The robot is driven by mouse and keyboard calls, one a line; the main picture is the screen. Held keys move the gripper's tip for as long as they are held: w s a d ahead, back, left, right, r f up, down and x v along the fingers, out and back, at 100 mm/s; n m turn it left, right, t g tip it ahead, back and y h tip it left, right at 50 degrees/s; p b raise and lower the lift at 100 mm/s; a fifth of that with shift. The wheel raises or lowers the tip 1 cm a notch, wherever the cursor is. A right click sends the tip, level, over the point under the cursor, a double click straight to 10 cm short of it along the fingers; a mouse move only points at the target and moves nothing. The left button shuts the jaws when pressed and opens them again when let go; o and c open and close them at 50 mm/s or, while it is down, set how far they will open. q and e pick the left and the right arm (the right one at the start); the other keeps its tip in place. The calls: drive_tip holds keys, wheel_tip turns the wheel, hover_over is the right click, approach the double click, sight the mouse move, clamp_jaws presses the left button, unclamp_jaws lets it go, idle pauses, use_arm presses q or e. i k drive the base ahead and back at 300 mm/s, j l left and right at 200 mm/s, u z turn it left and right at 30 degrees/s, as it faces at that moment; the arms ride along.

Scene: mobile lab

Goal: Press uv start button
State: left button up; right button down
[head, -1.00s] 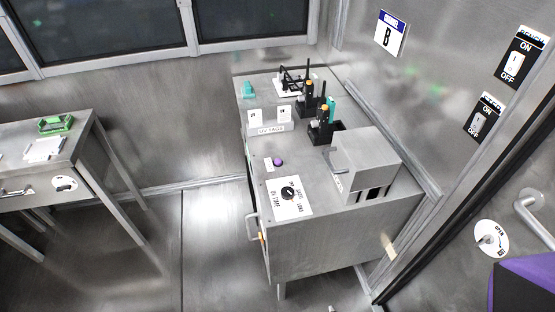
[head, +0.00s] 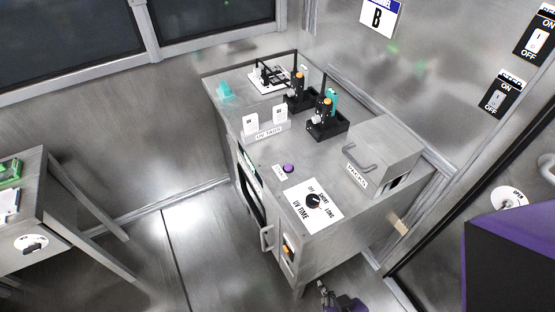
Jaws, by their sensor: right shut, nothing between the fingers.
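The label's text is too small to read. My right gripper (head: 322,286) shows at the bottom edge, low in front of the cabinet's right end. It is shut and empty, and apart from the button. My left gripper is out of view.
The UV TIME dial (head: 314,201) lies in front of the button. A metal box (head: 380,160) with a handle stands to the right. Black holders (head: 328,124) and UV TAGS cards (head: 269,132) are behind. A side table (head: 40,190) stands left, with open floor between.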

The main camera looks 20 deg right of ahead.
sight(288, 168)
drive_tip(key=i+j+z, duration=0.1)
drive_tip(key=j, duration=0.25)
drive_tip(key=i+j+z, duration=0.15)
drive_tip(key=j, duration=0.2)
drive_tip(key=i+j+z, duration=0.1)
drive_tip(key=j, duration=0.3)
drive_tip(key=i, duration=0.05)
